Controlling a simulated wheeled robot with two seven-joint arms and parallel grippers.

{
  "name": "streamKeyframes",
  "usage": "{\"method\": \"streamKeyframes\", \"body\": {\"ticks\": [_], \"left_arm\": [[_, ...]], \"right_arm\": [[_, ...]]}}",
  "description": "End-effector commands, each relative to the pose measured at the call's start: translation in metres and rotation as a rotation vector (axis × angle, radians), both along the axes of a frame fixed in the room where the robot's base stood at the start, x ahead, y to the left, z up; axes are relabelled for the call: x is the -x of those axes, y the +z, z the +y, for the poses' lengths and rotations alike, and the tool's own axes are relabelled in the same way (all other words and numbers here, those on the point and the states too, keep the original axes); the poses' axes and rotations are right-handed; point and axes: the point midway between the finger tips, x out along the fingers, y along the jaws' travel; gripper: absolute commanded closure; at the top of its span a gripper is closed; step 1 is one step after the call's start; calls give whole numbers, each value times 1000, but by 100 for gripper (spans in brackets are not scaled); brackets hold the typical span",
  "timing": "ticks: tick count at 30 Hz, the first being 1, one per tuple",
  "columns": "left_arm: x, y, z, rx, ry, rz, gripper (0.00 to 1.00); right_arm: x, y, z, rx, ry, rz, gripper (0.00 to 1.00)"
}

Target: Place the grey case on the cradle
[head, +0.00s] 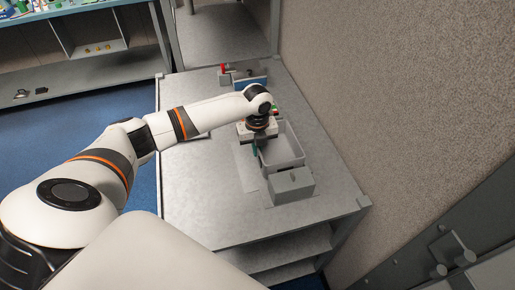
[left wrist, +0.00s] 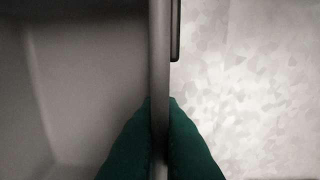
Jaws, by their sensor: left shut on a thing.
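The grey case (head: 291,157) looks like an open-topped tub on the metal bench; its wall (left wrist: 158,60) also shows in the left wrist view. My left gripper (head: 255,150) is at the case's left side. In the left wrist view its green fingertips (left wrist: 160,104) are shut on the thin wall, one inside and one outside. My arm hides part of the case's far end. I cannot tell whether the case touches the bench. No cradle can be made out with certainty. My right gripper is not in view.
A grey block (head: 291,186) stands at the near end of the case. A pale flat strip (head: 246,168) lies left of it. A device with a red knob (head: 223,68) and a blue panel (head: 250,82) stand at the back. The bench (head: 205,205) is clear at front left; a wall (head: 390,80) rises right.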

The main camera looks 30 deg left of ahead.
Motion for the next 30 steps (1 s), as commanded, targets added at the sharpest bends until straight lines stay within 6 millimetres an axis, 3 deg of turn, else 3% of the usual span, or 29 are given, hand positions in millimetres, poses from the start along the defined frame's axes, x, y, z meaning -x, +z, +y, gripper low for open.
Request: {"method": "streamKeyframes", "body": {"ticks": [12,17,26,30], "left_arm": [[-1,-10,0,0,-1,-4,100],[0,-11,0,-1,-1,-1,72],[0,-9,0,0,-1,-1,72],[-1,3,0,0,0,-4,72]], "right_arm": [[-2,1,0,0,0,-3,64],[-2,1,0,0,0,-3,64],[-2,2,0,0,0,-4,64],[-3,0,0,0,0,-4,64]]}}
